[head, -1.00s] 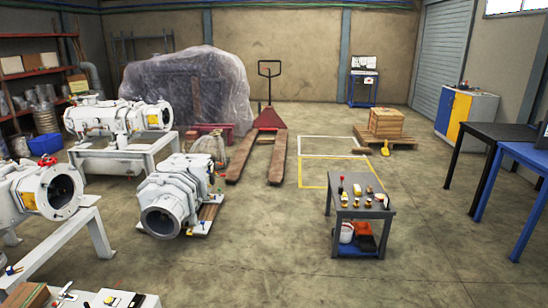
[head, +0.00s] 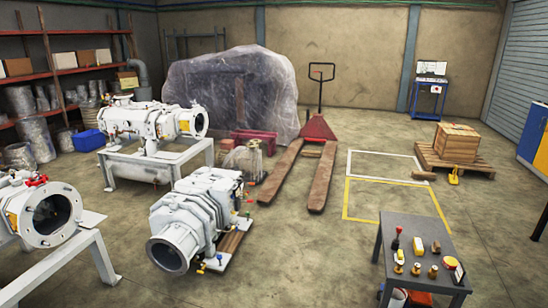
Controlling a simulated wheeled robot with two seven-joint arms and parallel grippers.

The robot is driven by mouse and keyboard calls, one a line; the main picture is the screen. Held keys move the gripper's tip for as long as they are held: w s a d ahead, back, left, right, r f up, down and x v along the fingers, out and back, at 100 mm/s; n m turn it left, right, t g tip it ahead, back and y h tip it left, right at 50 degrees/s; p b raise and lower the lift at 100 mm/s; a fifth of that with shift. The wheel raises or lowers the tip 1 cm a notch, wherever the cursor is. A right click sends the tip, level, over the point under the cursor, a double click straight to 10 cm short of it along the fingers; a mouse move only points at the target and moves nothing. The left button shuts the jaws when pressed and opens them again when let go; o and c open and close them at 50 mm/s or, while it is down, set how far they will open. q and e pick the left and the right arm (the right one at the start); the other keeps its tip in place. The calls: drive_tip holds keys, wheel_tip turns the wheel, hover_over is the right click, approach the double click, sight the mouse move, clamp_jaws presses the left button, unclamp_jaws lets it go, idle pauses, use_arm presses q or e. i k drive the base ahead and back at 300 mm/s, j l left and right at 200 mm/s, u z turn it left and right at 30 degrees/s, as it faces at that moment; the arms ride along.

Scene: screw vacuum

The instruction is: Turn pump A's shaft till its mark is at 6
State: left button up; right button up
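Three white screw pumps stand at the left. One pump (head: 150,122) is on a white frame at the back. A second pump (head: 195,218) sits low near the middle, with its round open flange facing me. A third pump (head: 45,215) is on a white frame at the left edge and is partly cut off. I cannot read which one is pump A. No shaft mark or number can be made out at this size. Neither of my grippers is in view.
A grey table (head: 425,236) with small yellow and red items stands at the lower right. A red pallet truck (head: 318,128) with long forks and a wrapped bulk (head: 228,92) are behind. A crate (head: 457,140) rests on a pallet. The floor between the pumps and table is clear.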

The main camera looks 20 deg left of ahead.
sight(43, 211)
drive_tip(key=i+u, duration=0.65)
drive_tip(key=u, duration=0.15)
drive_tip(key=i+l+u, duration=0.1)
drive_tip(key=i+u, duration=0.3)
drive_tip(key=i+l+u, duration=0.2)
drive_tip(key=u, duration=0.15)
drive_tip(key=i+l+u, duration=0.1)
drive_tip(key=i+u, duration=0.35)
drive_tip(key=i+l+u, duration=0.25)
drive_tip(key=u, duration=0.2)
